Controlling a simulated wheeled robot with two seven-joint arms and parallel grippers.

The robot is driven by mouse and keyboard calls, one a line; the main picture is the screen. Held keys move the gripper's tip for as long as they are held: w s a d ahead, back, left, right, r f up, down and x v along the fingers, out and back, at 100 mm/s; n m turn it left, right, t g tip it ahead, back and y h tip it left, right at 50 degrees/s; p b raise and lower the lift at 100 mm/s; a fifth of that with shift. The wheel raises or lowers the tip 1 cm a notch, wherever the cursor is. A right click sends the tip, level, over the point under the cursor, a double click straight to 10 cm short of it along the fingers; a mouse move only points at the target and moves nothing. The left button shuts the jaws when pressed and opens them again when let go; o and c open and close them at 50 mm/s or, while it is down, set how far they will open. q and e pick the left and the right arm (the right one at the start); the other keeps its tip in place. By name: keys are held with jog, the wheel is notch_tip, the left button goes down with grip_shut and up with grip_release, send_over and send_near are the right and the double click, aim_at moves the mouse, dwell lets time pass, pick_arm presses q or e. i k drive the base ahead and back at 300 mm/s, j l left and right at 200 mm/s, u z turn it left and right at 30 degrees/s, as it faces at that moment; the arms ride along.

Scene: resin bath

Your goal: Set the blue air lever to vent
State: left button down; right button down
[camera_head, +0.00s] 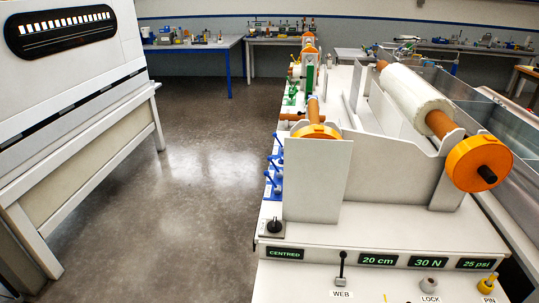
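Small blue levers or fittings (274,165) stand in a row on the left edge of the long white machine (390,230), beside an upright grey plate (317,180). They are small, and I cannot read any label by them or tell which position they are in. I cannot tell which of them is the air lever. Neither of my grippers shows in the head view.
The front panel has a black WEB lever (341,268), a grey LOCK knob (429,285), a yellow PIN knob (487,284) and a display reading 25 psi (475,264). A white roll (410,95) has an orange end wheel (479,163). Floor (195,190) left of the machine is clear.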

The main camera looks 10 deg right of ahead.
aim_at(270, 158)
jog(key=k+j+z, duration=0.1)
jog(key=j+z, duration=0.25)
jog(key=k+j+z, duration=0.15)
jog(key=j+z, duration=0.25)
jog(key=z, duration=0.25)
jog(key=i+j+z, duration=0.35)
jog(key=j+z, duration=0.15)
jog(key=i+j+z, duration=0.1)
jog(key=j+z, duration=0.15)
jog(key=i+j+z, duration=0.1)
jog(key=j+z, duration=0.15)
jog(key=j, duration=0.2)
jog(key=j+z, duration=0.25)
jog(key=i+j, duration=0.1)
jog(key=j, duration=0.7)
jog(key=i+j+z, duration=0.1)
jog(key=j, duration=0.75)
jog(key=i+j, duration=0.1)
jog(key=j, duration=0.7)
jog(key=z, duration=0.05)
